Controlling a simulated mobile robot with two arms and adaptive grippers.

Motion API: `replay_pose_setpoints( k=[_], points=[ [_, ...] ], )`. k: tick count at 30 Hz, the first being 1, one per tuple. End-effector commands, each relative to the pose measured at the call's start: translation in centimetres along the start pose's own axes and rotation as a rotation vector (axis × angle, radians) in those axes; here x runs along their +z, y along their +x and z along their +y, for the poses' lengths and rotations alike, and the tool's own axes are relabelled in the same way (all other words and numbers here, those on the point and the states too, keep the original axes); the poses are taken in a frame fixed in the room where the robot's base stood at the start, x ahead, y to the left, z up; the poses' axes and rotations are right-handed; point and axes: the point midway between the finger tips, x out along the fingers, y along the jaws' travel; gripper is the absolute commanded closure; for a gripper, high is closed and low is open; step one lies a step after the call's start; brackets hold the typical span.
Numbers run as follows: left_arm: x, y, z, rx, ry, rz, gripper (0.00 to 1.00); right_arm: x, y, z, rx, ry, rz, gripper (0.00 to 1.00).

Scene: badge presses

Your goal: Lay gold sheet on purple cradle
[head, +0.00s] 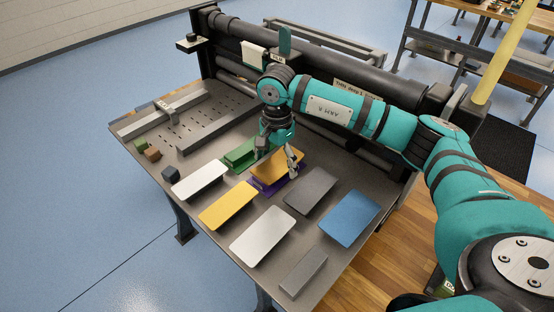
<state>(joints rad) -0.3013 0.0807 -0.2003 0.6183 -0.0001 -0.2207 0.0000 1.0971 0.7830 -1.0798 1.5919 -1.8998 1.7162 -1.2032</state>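A gold sheet (274,170) lies over the purple cradle (262,188), slightly askew. Purple shows along the near edge and right side of the sheet. My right gripper (278,158) points down at the sheet from above, with its fingers apart at the sheet's far part. I cannot tell whether the fingers press on the sheet or stand loose around it. A second, yellow-gold sheet (228,205) lies on the press table to the left and nearer. My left gripper is not in view.
The metal table (200,255) also holds white plates (200,180) (262,235), a dark grey plate (311,191), a blue plate (349,217), a grey block (303,271) and a green piece (240,153). Rollers (330,65) stand behind. Small blocks (152,154) sit at left.

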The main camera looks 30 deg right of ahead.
Motion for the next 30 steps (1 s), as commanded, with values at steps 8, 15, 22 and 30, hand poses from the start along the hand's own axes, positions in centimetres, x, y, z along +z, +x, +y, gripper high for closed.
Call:
replay_pose_setpoints(
  k=[8,15,22,30],
  points=[
    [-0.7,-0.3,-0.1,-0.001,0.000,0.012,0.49,0.0,-0.3,0.0,0.000,0.000,0.000,0.15],
    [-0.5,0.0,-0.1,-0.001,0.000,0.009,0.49,-0.1,-2.9,-0.2,-0.007,0.001,0.002,0.15],
    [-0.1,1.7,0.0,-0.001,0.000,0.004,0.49,0.0,-8.2,-0.1,-0.006,0.000,0.002,0.15],
    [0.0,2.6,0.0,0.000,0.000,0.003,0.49,0.0,-12.3,-0.1,-0.002,0.001,0.000,0.15]
  ],
)
